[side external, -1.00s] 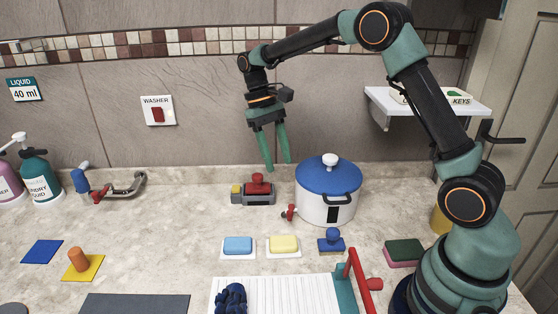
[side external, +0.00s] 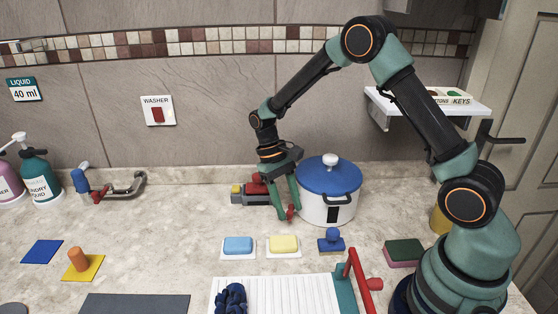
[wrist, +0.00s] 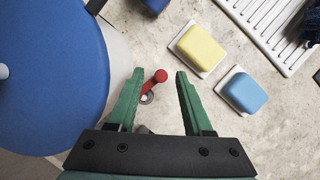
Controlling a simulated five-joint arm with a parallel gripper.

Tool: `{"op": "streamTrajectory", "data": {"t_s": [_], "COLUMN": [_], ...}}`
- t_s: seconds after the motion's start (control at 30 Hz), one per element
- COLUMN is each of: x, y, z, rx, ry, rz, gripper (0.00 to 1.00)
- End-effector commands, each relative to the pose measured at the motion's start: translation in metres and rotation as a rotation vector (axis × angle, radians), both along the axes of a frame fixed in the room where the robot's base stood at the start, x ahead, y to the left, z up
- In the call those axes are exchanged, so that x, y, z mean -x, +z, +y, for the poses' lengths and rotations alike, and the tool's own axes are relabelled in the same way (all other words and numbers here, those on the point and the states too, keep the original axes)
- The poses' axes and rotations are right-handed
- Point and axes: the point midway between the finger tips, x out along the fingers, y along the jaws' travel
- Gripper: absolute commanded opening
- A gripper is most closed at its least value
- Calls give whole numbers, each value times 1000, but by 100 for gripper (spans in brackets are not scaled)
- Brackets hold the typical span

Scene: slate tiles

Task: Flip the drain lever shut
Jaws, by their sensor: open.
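A white pot (side external: 318,209) with a blue lid (side external: 330,176) stands on the counter. A small red lever (wrist: 155,82) on a grey spigot sticks out low on the pot's side. My gripper (side external: 287,215) is open and lowered beside the pot, around the lever. In the wrist view the lever lies between my open green fingers (wrist: 159,73), closer to the left one, with a gap to the right one. I cannot tell whether the left finger touches it. In the side view the fingers partly hide the lever.
A grey block with a red top (side external: 257,186) sits just behind my gripper. A blue sponge (side external: 238,245), a yellow sponge (side external: 284,243) and a blue stamp-like piece (side external: 332,240) lie in front.

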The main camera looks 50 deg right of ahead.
Motion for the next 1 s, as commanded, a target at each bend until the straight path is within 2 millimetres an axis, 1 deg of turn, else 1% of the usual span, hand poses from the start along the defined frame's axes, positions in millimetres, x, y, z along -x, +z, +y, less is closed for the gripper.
{"op": "streamTrajectory", "data": {"t_s": [0.1,0.33,0.37,0.4,0.47,0.67,1.0], "x": [2,2,2,2,2,2,8], "y": [-4,-4,-4,-4,-4,-3,-3], "z": [0,0,0,0,0,0,-4], "rx": [1,0,0,0,0,-3,-71], "ry": [0,0,0,0,0,8,160], "rz": [2,1,1,1,1,0,-2], "gripper": [51,51,39,24,1,0,0]}}
